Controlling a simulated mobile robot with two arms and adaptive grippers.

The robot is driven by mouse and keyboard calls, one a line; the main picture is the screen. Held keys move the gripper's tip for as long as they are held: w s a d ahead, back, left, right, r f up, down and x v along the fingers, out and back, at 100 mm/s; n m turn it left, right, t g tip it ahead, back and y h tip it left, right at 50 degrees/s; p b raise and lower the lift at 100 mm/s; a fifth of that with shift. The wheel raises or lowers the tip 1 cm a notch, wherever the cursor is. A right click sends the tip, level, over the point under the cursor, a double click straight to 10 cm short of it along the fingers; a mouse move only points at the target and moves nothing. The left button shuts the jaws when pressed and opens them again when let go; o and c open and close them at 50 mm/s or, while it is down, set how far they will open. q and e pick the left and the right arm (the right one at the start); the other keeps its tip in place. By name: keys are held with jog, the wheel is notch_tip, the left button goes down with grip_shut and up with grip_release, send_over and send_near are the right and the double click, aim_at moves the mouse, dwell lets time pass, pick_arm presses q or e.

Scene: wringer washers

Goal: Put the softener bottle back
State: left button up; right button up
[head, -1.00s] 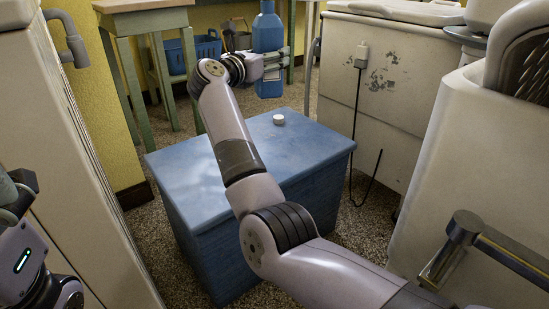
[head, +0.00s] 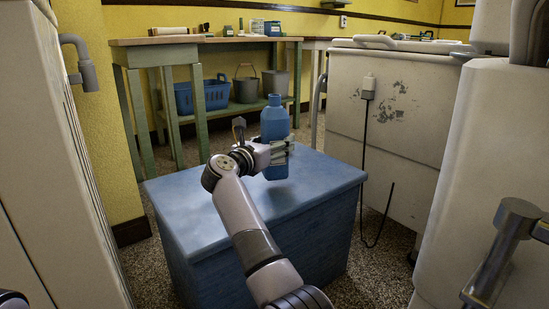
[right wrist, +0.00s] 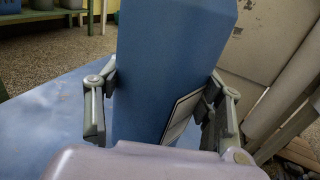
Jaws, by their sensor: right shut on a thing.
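The softener bottle (head: 274,125) is blue and upright, above the far part of the blue box's top (head: 225,205). My right gripper (head: 277,151) is shut around its body from the left. I cannot tell whether its base touches the box top. In the right wrist view the bottle (right wrist: 170,65) fills the middle between the fingers of the gripper (right wrist: 160,105), with a pale label low on its right face. My left gripper is out of view.
A green-legged table (head: 210,40) stands behind, with a blue basket (head: 203,96) and grey buckets on its lower shelf. White washers stand on the right (head: 390,110). A pale appliance (head: 50,170) stands at left. The near box top looks clear.

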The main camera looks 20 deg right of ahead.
notch_tip(320, 180, down, 3)
jog(key=shift+b, duration=0.6)
jog(key=shift+r, duration=0.15)
jog(key=o, duration=1.6)
jog(key=shift+f, duration=0.2)
jog(key=shift+r, duration=0.1)
